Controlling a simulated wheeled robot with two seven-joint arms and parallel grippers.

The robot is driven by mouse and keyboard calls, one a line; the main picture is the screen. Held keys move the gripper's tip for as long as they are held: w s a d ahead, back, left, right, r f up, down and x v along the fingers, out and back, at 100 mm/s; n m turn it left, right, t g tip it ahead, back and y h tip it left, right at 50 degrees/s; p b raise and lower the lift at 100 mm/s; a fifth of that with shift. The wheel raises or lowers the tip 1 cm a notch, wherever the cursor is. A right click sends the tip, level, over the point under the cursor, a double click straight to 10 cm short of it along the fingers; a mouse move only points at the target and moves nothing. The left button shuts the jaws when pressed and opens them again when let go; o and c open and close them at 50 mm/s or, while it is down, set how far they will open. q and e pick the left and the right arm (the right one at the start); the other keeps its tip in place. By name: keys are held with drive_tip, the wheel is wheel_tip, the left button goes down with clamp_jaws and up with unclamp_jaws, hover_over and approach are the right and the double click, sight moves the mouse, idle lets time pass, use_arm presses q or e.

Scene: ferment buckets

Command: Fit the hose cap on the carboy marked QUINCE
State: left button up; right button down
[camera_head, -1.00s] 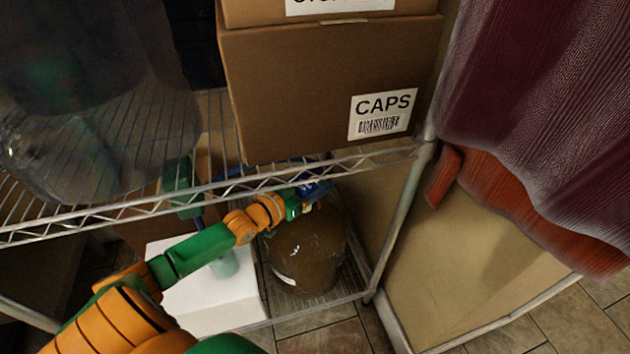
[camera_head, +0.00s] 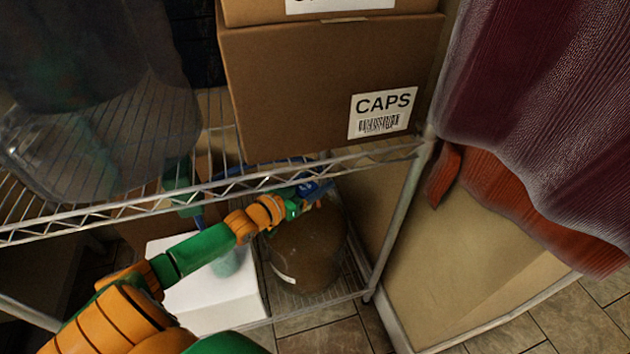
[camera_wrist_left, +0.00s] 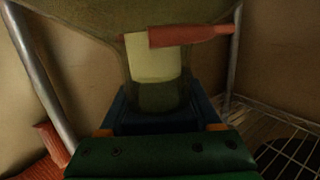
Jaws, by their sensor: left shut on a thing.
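A brown glass carboy (camera_head: 305,250) stands on the lower wire shelf in the head view, with a white label low on its left side that I cannot read. My left gripper (camera_head: 315,190) is at the carboy's top. In the left wrist view its blue fingers (camera_wrist_left: 160,112) are shut on the hose cap (camera_wrist_left: 152,62), a pale piece with a reddish side spout (camera_wrist_left: 192,35). The carboy's olive shoulder (camera_wrist_left: 85,15) fills the top of that view, and the cap is lined up with its neck. I cannot tell whether it is fully seated. My right gripper is not in view.
The upper wire shelf's front edge (camera_head: 230,188) crosses above my left arm. A cardboard box marked CAPS (camera_head: 290,90) stands on it, with a large clear vessel (camera_head: 95,150) to the left. A white box (camera_head: 210,305) is left of the carboy. Dark red cloth (camera_head: 540,110) hangs at the right.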

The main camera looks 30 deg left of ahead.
use_arm(q)
drive_tip(key=shift+f, duration=0.1)
idle(0.3)
drive_tip(key=o, duration=1.4)
drive_tip(key=shift+o, duration=0.2)
drive_tip(key=p+v, duration=0.3)
drive_tip(key=v, duration=0.3)
drive_tip(key=shift+s+p, duration=0.3)
drive_tip(key=shift+s+a, duration=0.15)
drive_tip(key=shift+s, duration=0.1)
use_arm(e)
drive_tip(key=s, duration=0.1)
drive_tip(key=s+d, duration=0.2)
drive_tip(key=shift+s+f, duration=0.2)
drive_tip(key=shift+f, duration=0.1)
